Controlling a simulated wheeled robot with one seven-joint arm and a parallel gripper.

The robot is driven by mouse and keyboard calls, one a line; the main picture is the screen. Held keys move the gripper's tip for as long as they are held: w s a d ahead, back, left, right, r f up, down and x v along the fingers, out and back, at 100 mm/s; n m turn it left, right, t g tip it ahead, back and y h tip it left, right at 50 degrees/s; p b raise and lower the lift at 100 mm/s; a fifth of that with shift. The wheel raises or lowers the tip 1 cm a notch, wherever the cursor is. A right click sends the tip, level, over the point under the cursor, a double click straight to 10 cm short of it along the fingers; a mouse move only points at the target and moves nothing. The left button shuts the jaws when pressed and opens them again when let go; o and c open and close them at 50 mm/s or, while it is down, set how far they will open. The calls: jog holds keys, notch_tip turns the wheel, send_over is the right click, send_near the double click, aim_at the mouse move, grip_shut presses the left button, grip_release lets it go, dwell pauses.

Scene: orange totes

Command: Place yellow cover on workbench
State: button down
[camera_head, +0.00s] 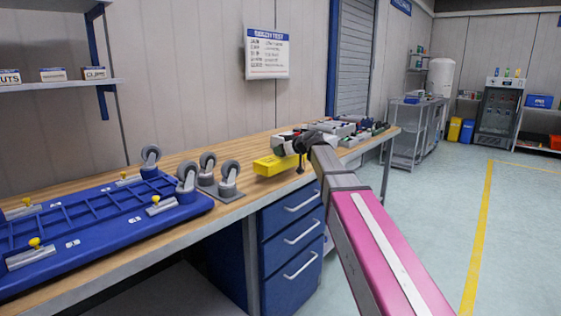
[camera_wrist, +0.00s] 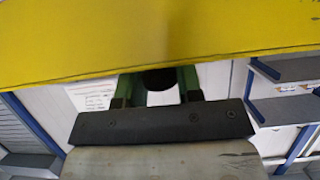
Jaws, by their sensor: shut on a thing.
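The yellow cover (camera_head: 275,165) is a box-like yellow piece at the front edge of the wooden workbench (camera_head: 150,248). My gripper (camera_head: 301,146) is at the cover's right end and shut on it. In the wrist view the yellow cover (camera_wrist: 160,38) fills the top of the picture, and the green fingers of my gripper (camera_wrist: 158,82) reach up to its edge. The fingertips are hidden behind the cover. I cannot tell whether the cover touches the bench top or hangs just above it.
A blue platform (camera_head: 95,226) with yellow knobs lies on the left of the bench. Several grey casters (camera_head: 228,178) stand just left of the cover. Grey bins with parts (camera_head: 345,130) stand behind my gripper. Blue drawers (camera_head: 290,240) are below the bench edge.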

jog(key=shift+w+a+f, duration=0.15)
jog(key=shift+w+f, duration=0.15)
jog(key=shift+f, duration=1.9)
jog(key=c, duration=0.8)
grip_release()
jog(key=shift+f, duration=0.1)
